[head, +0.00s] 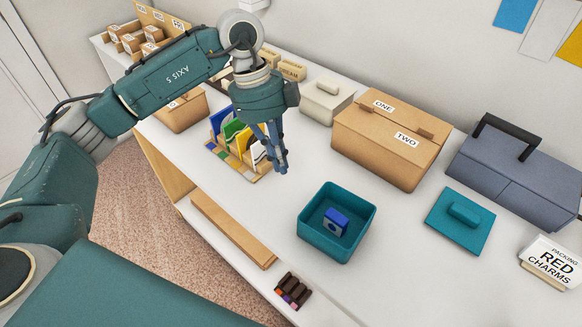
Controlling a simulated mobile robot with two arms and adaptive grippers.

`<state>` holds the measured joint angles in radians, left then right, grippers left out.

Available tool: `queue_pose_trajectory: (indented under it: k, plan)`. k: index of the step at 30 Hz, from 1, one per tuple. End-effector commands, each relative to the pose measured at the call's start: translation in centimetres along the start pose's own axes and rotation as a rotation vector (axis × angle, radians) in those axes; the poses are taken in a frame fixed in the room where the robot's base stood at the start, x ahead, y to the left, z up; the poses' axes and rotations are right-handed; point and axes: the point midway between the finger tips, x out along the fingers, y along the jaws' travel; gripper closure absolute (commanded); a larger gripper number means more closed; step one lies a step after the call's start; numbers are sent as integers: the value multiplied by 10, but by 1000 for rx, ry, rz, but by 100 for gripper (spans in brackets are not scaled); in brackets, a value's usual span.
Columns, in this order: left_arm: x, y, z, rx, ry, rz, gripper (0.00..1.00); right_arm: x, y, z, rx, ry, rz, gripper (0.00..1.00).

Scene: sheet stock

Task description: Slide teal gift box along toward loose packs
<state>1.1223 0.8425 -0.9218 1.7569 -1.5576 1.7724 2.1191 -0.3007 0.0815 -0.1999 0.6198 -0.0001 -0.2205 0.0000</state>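The teal gift box (312,236) stands open on the white counter, right of centre, with a blue pack (337,221) inside it. Its flat teal lid (484,234) with a raised handle lies apart to the right. Several packs in blue, green, yellow and white (232,129) stand in a low holder left of the box; I cannot tell whether these are the loose packs. My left gripper (282,170) points down between that holder and the box, above the counter and clear of the box. Its fingers look together, with nothing seen between them. My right gripper is out of view.
A cardboard box marked ONE and TWO (380,150) and a grey-blue case (510,180) stand behind. A sign reading RED CHARMS (552,262) is at the right. A small dark tray (293,291) sits at the front edge. Bare counter lies between holder and box.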

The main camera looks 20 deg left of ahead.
Motion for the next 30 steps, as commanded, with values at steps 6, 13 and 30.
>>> queue_pose_trajectory:
  k: [6, 13, 30]
  plan:
    - [46, 2, -2, 3, 3, 7, 100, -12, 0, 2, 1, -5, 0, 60]
    - [81, 0, -15, 10, 6, 1, 100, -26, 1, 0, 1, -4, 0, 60]
    - [92, 0, -40, 5, 4, 0, 100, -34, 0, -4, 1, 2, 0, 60]
